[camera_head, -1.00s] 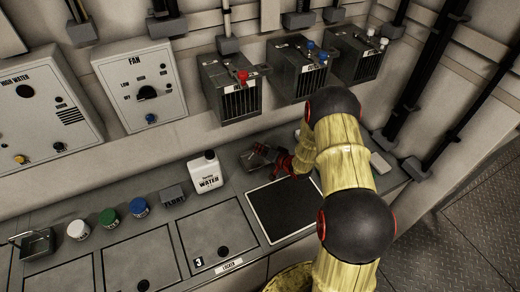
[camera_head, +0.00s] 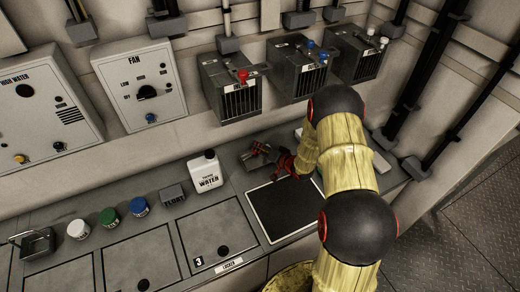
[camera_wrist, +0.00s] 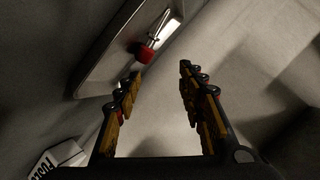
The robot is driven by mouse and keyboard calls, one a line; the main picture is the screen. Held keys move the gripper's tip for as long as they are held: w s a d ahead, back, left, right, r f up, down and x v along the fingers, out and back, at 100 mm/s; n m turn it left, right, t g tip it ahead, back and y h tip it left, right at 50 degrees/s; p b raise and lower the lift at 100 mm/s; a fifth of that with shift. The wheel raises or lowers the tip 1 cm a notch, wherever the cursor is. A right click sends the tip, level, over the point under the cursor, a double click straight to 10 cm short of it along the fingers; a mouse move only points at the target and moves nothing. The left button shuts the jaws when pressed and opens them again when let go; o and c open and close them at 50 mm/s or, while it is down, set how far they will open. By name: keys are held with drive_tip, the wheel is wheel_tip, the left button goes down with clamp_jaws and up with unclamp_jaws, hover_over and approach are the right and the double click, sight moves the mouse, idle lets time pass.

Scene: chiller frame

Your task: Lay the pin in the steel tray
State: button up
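The steel tray (camera_wrist: 110,75) is a shallow grey tray with a raised rim, at the upper left of the wrist view. The pin (camera_wrist: 146,55) has a red knob and a pale metal shaft. It shows within the tray's outline, its knob near the left fingertip; I cannot tell if it rests on the bottom. My gripper (camera_wrist: 162,70) is open, with nothing between its fingers.
A dark square panel (camera_head: 283,208) lies in the counter in front of my gripper. Grey boxes with a red knob (camera_head: 243,75) and blue knobs (camera_head: 322,56) hang on the wall above. Several capped jars (camera_head: 109,217) and a small metal basket (camera_head: 36,243) stand at the left.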

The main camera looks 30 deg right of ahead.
drive_tip(key=v, duration=1.1)
idle(0.6)
wheel_tip(320, 180, up, 21)
drive_tip(key=s+a+n+g+h, duration=0.2)
drive_tip(key=n+g+h, duration=0.1)
drive_tip(key=h, duration=0.2)
drive_tip(key=s+a+r+n+g, duration=0.1)
drive_tip(key=s+a+r, duration=0.2)
drive_tip(key=s+a, duration=0.2)
drive_tip(key=s+a+r+n+g+y, duration=0.1)
drive_tip(key=s+a+r, duration=0.3)
drive_tip(key=s, duration=0.8)
drive_tip(key=s+a+r+n+g+y, duration=0.1)
drive_tip(key=s+a+r+n+g, duration=0.1)
drive_tip(key=s+a, duration=0.4)
drive_tip(key=s+r, duration=0.1)
drive_tip(key=s, duration=0.2)
drive_tip(key=shift+a+r+n, duration=0.2)
drive_tip(key=shift+a+n, duration=0.1)
drive_tip(key=shift+c, duration=0.4)
